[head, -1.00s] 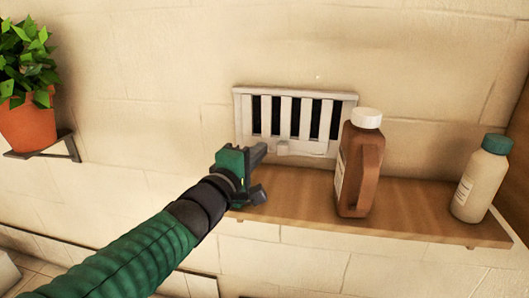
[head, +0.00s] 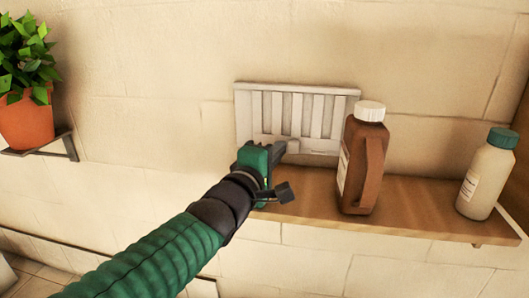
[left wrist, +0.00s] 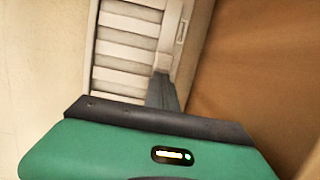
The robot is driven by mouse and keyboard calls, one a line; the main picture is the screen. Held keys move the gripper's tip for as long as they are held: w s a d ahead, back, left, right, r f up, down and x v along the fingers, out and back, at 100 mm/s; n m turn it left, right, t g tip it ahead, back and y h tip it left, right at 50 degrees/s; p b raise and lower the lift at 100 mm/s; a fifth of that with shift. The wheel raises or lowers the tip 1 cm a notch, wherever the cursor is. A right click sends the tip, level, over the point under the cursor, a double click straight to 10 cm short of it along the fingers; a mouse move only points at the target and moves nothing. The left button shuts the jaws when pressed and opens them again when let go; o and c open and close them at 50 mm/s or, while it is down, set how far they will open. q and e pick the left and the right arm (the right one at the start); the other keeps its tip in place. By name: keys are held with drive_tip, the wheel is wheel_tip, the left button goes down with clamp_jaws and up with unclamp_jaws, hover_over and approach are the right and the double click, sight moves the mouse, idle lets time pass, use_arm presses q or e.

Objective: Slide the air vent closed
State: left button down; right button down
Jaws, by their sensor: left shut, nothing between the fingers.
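The white air vent (head: 298,112) is on the wall just above the shelf. Its slots now show pale slats with no dark gaps in the head view. Its small knob (head: 293,146) at the lower edge is at the tip of my left gripper (head: 283,149), which is shut and holds nothing. I cannot tell whether the fingertip touches the knob. The left wrist view shows the vent (left wrist: 128,50) with its slats closed up and a dark finger (left wrist: 163,90) reaching to its lower frame. My right gripper is not in view.
A brown bottle with a white cap (head: 363,160) stands on the wooden shelf (head: 420,205), close to the vent's right end. A cream bottle with a green cap (head: 487,175) stands farther right. A potted plant (head: 27,115) sits on a small bracket at the left.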

use_arm(q)
drive_tip(key=shift+s, duration=0.25)
drive_tip(key=b+v, duration=0.1)
drive_tip(key=v, duration=0.6)
drive_tip(key=shift+s+d, duration=0.1)
drive_tip(key=shift+s, duration=0.05)
drive_tip(key=shift+s+a+r+p, duration=0.2)
drive_tip(key=shift+s+r+p, duration=0.05)
drive_tip(key=shift+s+p, duration=0.15)
drive_tip(key=shift+s+a+r+p, duration=0.2)
drive_tip(key=shift+s+p, duration=0.1)
drive_tip(key=shift+s, duration=0.1)
drive_tip(key=s+a+p, duration=0.1)
drive_tip(key=p, duration=0.4)
drive_tip(key=shift+s+a, duration=0.3)
drive_tip(key=shift+s, duration=0.05)
drive_tip(key=shift+a+f+p, duration=0.15)
drive_tip(key=shift+f+p, duration=0.3)
drive_tip(key=shift+f, duration=0.1)
drive_tip(key=shift+s+d, duration=0.1)
drive_tip(key=shift+d, duration=0.15)
